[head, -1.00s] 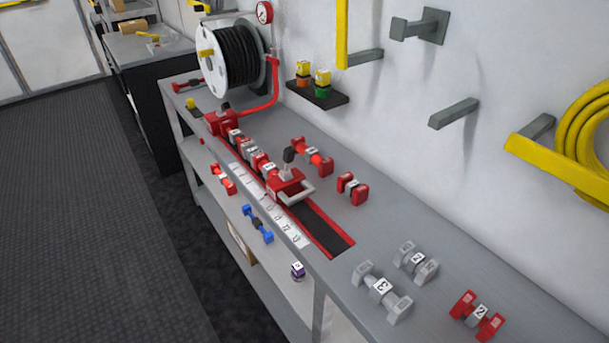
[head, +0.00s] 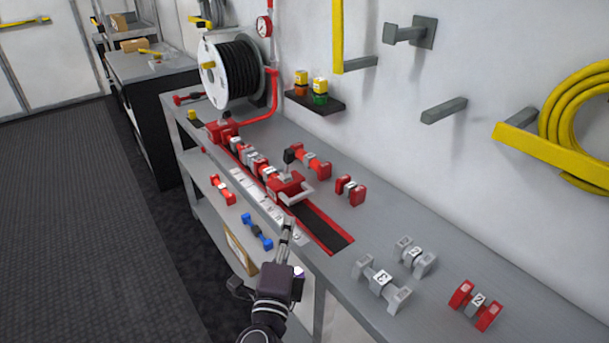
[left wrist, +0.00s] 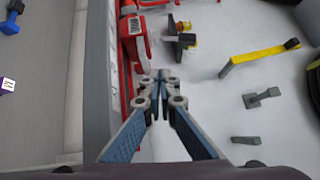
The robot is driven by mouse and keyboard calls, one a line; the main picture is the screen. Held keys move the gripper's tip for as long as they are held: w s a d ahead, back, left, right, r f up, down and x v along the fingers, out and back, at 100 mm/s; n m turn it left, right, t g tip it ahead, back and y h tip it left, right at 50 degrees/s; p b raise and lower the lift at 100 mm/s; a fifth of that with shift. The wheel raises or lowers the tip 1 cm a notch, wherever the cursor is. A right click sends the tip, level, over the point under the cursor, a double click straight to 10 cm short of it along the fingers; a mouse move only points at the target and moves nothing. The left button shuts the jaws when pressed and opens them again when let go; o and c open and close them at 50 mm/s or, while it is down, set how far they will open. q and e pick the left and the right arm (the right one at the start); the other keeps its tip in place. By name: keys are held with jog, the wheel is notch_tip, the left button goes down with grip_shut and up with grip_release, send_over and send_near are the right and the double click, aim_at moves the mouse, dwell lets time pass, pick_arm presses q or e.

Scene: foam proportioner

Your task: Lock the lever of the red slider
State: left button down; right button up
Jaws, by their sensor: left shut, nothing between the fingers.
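The red slider (head: 284,187) sits on the red-edged dark track (head: 322,228) on the bench, with a row of couplings behind it. Its lever (head: 289,158) has a black knob and stands roughly upright. A grey U-shaped bar (head: 302,192) projects from the slider's near right side. My left gripper (head: 289,222) is shut and empty, its tips near the bench's front edge, just nearer than the slider and apart from it. In the left wrist view its closed fingertips (left wrist: 161,76) lie beside red parts of the track. My right gripper is not in view.
Loose grey couplings (head: 382,282) and a red one (head: 475,305) lie on the bench at the right. Red couplings (head: 350,190) lie behind the track. A hose reel (head: 236,67) stands at the far end. A lower shelf holds a blue coupling (head: 257,229).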

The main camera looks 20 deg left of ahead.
pick_arm(q)
jog(key=shift+m+t, duration=0.6)
jog(key=shift+m, duration=0.1)
jog(key=r, duration=0.1)
jog(key=d+r, duration=0.1)
jog(key=r, duration=0.1)
jog(key=shift+d+r, duration=0.3)
jog(key=shift+r, duration=0.05)
jog(key=p, duration=0.3)
send_near(288, 164)
jog(key=w+d+r, duration=0.1)
jog(key=w+d, duration=0.3)
jog(key=shift+w+a+r+h+p, duration=0.15)
jog(key=shift+w+a+r+p, duration=0.15)
jog(key=shift+w+a, duration=0.3)
jog(key=shift+w+a+r+h+p, duration=0.2)
jog(key=shift+w+a+r, duration=0.1)
jog(key=shift+w+a, duration=0.6)
jog(key=shift+a, duration=0.2)
jog(key=shift+r, duration=0.1)
